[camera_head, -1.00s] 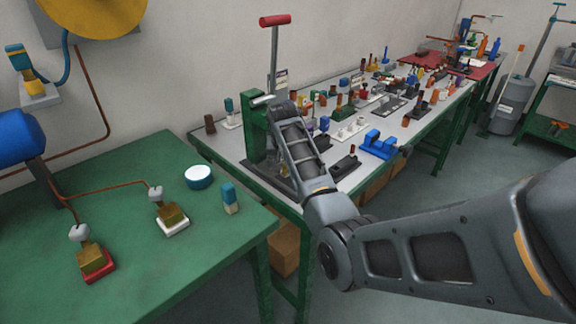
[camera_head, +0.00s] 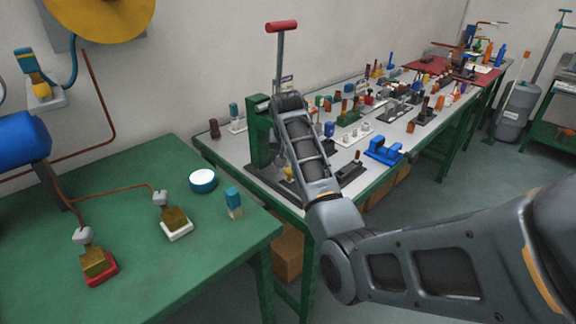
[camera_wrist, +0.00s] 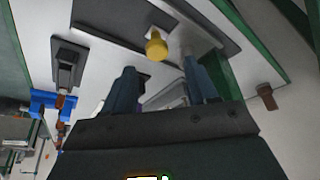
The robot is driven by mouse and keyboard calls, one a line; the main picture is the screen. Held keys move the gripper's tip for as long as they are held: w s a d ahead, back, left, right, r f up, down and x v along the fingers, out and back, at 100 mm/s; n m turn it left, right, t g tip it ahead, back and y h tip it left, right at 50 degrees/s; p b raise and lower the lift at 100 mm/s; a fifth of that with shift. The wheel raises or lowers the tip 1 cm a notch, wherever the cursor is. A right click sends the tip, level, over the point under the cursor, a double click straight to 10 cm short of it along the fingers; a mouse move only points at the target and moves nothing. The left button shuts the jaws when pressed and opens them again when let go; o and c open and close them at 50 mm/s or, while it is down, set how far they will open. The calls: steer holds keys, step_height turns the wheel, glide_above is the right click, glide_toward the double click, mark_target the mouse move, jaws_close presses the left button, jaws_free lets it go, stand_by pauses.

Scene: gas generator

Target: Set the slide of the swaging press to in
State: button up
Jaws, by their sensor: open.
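The swaging press (camera_head: 259,140) is a green frame with a tall lever and red grip (camera_head: 281,26), standing on a dark base at the near end of the grey-topped bench. A small yellow knob (camera_head: 288,172) shows low at the press, beside my arm; I take it to belong to the slide. In the wrist view the yellow knob (camera_wrist: 156,46) lies just beyond my gripper (camera_wrist: 160,76), roughly between the lines of its two fingers. The fingers are apart, with nothing held. Whether they touch the knob cannot be told. In the head view my arm hides the gripper and part of the press.
A green table (camera_head: 130,240) stands at the near left with brass fittings and a white round tin (camera_head: 203,180). A blue vise (camera_head: 384,151) and several small tools crowd the bench right of the press. Open floor lies at the right.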

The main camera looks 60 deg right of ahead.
steer(key=shift+v, duration=1.35)
